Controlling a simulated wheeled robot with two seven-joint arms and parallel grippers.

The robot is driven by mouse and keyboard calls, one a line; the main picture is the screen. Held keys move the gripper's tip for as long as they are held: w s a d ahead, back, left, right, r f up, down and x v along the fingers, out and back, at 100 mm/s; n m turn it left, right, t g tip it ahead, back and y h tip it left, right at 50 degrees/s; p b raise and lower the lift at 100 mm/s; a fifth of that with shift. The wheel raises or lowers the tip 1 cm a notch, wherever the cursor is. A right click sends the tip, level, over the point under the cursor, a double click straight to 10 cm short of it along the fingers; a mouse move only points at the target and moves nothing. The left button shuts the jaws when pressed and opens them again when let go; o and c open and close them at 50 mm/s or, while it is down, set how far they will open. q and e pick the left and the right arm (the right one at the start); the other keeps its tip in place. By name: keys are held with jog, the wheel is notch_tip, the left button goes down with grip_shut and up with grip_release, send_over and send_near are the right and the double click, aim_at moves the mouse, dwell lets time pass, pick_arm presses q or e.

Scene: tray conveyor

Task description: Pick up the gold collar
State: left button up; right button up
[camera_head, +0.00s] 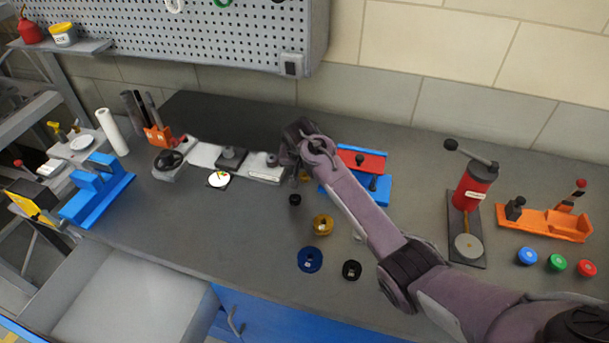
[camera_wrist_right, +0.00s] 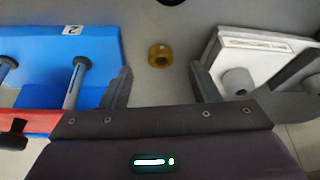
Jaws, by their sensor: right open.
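The gold collar (camera_head: 304,176) is a small brass ring on the grey bench, partly hidden by my right gripper in the head view. In the right wrist view the gold collar (camera_wrist_right: 159,55) lies flat with its hole showing, in the gap between the two fingers and beyond their tips. My right gripper (camera_head: 297,160) is above the bench, open and empty; its two fingers (camera_wrist_right: 160,82) are spread wide in the wrist view. A larger gold flanged ring (camera_head: 322,225) lies closer to me. My left gripper is not in view.
A blue fixture (camera_wrist_right: 75,60) and a white plate with a grey peg (camera_wrist_right: 236,82) flank the fingers in the wrist view. A small black ring (camera_head: 295,199), a blue ring (camera_head: 310,259) and a black ring (camera_head: 352,270) lie nearby. The bench left of these rings is clear.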

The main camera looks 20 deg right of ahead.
aim_at(305, 177)
jog(key=x, duration=0.3)
jog(key=shift+w+f, duration=0.2)
jog(key=shift+w, duration=0.2)
jog(key=shift+d+f, duration=0.1)
jog(key=shift+f, duration=0.1)
jog(key=c, duration=1)
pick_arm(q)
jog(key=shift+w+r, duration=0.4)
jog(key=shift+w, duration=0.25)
pick_arm(e)
jog(key=shift+c, duration=0.4)
jog(key=shift+r, duration=0.15)
